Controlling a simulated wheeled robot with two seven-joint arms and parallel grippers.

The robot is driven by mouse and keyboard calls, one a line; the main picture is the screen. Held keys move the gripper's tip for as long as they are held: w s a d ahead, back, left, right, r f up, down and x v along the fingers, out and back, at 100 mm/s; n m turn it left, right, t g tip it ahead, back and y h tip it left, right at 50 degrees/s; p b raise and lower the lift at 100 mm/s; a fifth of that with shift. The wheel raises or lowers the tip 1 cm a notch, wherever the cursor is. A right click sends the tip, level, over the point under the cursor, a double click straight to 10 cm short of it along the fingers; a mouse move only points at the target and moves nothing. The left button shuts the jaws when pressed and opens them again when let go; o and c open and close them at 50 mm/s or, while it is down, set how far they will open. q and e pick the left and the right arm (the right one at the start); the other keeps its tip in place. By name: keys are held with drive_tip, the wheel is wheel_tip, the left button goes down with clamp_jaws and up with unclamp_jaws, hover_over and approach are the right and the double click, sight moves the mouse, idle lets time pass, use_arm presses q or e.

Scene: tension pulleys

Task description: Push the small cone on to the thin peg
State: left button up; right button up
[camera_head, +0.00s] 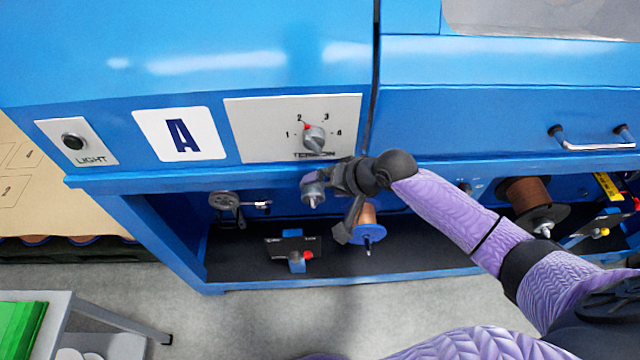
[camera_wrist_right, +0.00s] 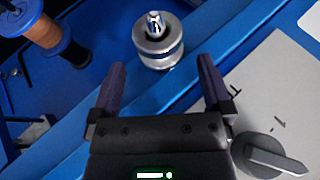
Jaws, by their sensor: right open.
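A small silvery metal cone (camera_wrist_right: 158,45) sits around a thin peg (camera_wrist_right: 154,20), whose tip sticks out of its middle in the right wrist view. The cone also shows in the head view (camera_head: 313,188), just under the edge of the blue panel, below the tension dial. My right gripper (camera_wrist_right: 162,88) is open, with its two dark fingers on either side of and short of the cone, touching nothing that I can see. In the head view the right gripper (camera_head: 330,195) is beside the cone and partly hides it. How far the cone is seated on the peg I cannot tell. My left gripper is not in view.
A copper-wire spool with blue flanges (camera_head: 366,232) is below and right of the gripper. The tension knob (camera_head: 314,138) is above it. A pulley (camera_head: 225,202) and a black plate with a red knob (camera_head: 293,247) are to the left. Another spool (camera_head: 528,192) stands right.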

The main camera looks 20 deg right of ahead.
use_arm(q)
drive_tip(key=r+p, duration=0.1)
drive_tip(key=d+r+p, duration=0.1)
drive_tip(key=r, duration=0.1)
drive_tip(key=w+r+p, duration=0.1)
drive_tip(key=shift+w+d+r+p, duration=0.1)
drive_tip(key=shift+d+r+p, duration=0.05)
drive_tip(key=shift+p, duration=0.25)
use_arm(e)
drive_tip(key=d+r, duration=0.1)
drive_tip(key=r, duration=0.1)
drive_tip(key=s+d+r, duration=0.1)
drive_tip(key=d+r, duration=0.1)
drive_tip(key=shift+d+r, duration=0.1)
drive_tip(key=shift+r, duration=0.1)
